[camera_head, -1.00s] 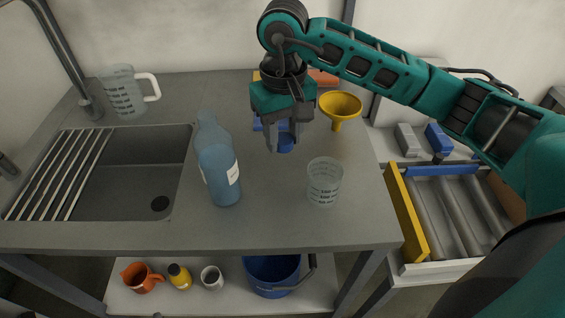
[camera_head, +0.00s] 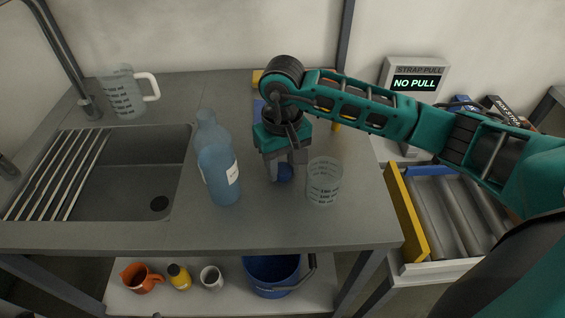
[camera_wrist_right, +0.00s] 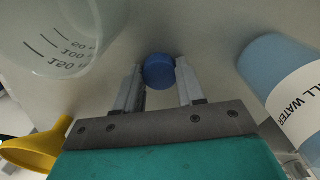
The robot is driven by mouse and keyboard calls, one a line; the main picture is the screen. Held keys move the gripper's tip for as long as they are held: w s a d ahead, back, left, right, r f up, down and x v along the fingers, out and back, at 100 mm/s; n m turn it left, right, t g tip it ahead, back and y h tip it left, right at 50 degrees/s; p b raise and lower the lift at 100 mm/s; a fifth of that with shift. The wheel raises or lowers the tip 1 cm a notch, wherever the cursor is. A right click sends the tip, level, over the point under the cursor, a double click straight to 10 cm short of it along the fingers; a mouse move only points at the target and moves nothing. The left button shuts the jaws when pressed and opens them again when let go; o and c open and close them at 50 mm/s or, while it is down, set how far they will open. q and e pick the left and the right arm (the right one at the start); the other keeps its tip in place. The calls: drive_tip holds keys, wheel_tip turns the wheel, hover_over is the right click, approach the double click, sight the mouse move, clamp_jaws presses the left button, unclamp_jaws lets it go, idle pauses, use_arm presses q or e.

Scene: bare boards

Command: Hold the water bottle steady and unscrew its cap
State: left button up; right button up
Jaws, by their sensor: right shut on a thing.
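The water bottle (camera_head: 216,165) is translucent blue with a white label and stands upright on the grey counter, right of the sink. Its top shows no blue cap in the head view. A round blue cap (camera_wrist_right: 159,71) is between the fingertips of my right gripper (camera_head: 284,172), which is shut on it. The gripper points down at the counter, between the bottle and a clear measuring beaker (camera_head: 324,182). In the right wrist view the bottle (camera_wrist_right: 284,82) is at the right, apart from the fingers. My left gripper is not in view.
The beaker stands close to the right gripper. A yellow funnel (camera_wrist_right: 35,146) is near it. A clear jug (camera_head: 122,92) stands behind the sink (camera_head: 150,175). Counter in front of the gripper is free. A blue bucket (camera_head: 270,275) and several small vessels sit on the lower shelf.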

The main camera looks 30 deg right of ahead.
drive_tip(key=o, duration=1.2)
